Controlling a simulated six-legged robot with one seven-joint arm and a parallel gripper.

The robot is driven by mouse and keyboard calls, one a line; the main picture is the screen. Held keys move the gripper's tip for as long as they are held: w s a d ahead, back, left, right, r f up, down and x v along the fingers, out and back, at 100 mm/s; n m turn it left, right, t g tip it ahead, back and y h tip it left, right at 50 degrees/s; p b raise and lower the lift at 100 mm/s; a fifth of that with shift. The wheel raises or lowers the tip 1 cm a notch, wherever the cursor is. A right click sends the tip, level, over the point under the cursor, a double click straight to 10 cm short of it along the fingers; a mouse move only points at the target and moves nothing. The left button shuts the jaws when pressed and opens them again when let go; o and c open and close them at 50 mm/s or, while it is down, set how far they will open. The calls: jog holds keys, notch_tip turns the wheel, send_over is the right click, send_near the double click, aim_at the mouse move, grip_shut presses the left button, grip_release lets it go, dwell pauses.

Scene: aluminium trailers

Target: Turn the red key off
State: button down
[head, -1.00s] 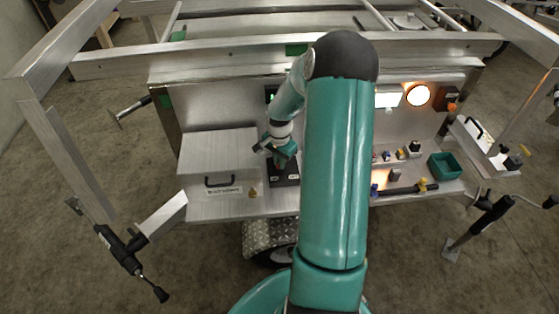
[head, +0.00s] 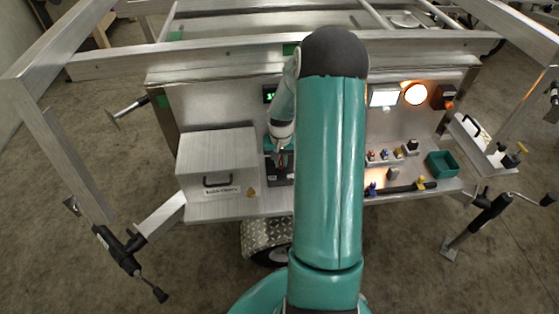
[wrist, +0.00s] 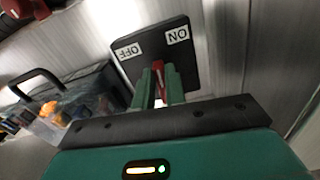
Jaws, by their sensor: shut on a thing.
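The red key (wrist: 158,70) is in the wrist view, on a dark switch plate (wrist: 155,45) with white OFF and ON labels. The labels look upside down there, OFF to the left and ON to the right. My gripper (wrist: 157,82) has its two green fingers closed on either side of the key. Only the key's upper part shows between them, roughly between the two labels; its exact angle is hard to tell. In the head view my gripper (head: 280,150) is over the dark switch box (head: 280,178), right of the metal case.
A metal case (head: 217,158) with a black handle stands left of the switch. To the right are small coloured switches (head: 385,154), a green bin (head: 442,163), a lit white panel (head: 383,95) and an orange lamp (head: 415,94). A clear toolbox (wrist: 75,105) shows in the wrist view.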

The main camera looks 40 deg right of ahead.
jog(key=n, duration=0.5)
jog(key=shift+s+d+n, duration=0.15)
jog(key=shift+d+n, duration=0.15)
jog(key=shift+d, duration=0.1)
jog(key=shift+d+n, duration=0.15)
jog(key=shift+n, duration=0.95)
jog(key=shift+d+n, duration=0.15)
jog(key=shift+n, duration=0.95)
jog(key=c, duration=1.4)
grip_release()
jog(key=shift+c, duration=0.2)
notch_tip(320, 180, up, 14)
